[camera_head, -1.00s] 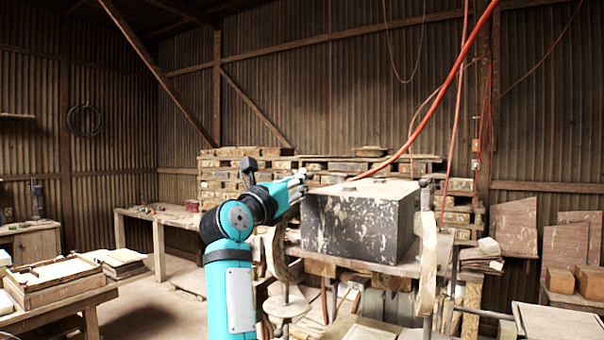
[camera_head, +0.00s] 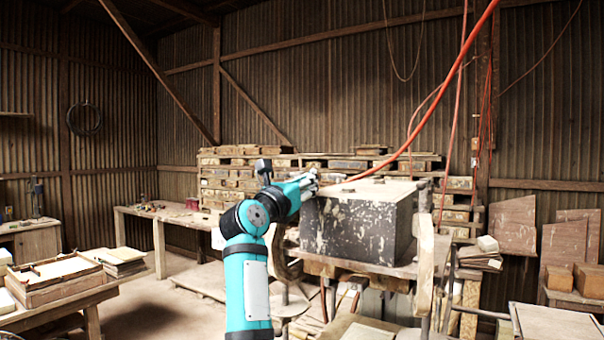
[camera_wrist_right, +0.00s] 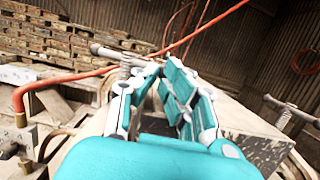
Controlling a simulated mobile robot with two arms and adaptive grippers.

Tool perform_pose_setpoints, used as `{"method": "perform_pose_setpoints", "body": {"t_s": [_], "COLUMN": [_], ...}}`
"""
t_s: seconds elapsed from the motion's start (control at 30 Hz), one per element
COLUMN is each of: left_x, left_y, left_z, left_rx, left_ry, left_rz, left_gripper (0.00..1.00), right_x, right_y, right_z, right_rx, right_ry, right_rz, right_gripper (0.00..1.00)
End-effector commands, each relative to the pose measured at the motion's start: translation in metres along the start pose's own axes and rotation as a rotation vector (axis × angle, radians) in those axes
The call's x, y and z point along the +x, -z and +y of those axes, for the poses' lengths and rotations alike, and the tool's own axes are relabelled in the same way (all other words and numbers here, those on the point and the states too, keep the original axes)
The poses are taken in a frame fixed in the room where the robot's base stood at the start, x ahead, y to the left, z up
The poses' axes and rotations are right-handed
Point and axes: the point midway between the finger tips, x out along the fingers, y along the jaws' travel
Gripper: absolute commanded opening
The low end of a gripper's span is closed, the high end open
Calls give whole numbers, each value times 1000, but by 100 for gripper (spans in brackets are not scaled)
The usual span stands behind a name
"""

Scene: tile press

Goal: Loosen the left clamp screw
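The tile press, a dark speckled block (camera_head: 360,226) on a wooden stand, is right of centre in the head view. My right gripper (camera_head: 308,183) is at the block's upper left edge and hides the left clamp screw there. In the right wrist view, the left clamp screw (camera_wrist_right: 117,55), a pale bar handle with a coiled spring, is just beyond the fingertips. My right gripper (camera_wrist_right: 160,72) shows there with a narrow gap between its fingers; contact with the handle cannot be told. The right clamp screw (camera_wrist_right: 286,108) stands at the right. My left gripper is not in view.
An orange hose (camera_head: 440,95) hangs down behind the block; it also crosses the right wrist view (camera_wrist_right: 60,80). Stacked wooden pieces (camera_head: 225,185) stand behind the press. A table with trays (camera_head: 55,290) is at the lower left, with open floor beside it.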

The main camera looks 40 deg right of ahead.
Motion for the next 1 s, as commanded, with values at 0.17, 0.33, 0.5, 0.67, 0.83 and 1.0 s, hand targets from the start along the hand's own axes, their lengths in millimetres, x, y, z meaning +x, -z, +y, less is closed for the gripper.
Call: {"method": "perform_pose_setpoints", "body": {"t_s": [0.17,0.33,0.5,0.67,0.83,1.0], "left_x": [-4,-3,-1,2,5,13], "left_y": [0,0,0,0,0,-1], "left_z": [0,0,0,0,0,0], "left_rx": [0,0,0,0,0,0], "left_ry": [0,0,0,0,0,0], "left_rz": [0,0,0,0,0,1], "left_gripper": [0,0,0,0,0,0], "right_x": [7,9,4,-2,-9,-26], "right_y": [-1,1,1,-1,-2,-5], "right_z": [2,3,2,2,2,2], "right_rx": [0,1,1,2,2,2], "right_ry": [-7,-7,-6,-6,-5,-5], "right_rz": [-5,-5,-4,-3,-4,-2], "right_gripper": [0,0,0,0,0,0]}}
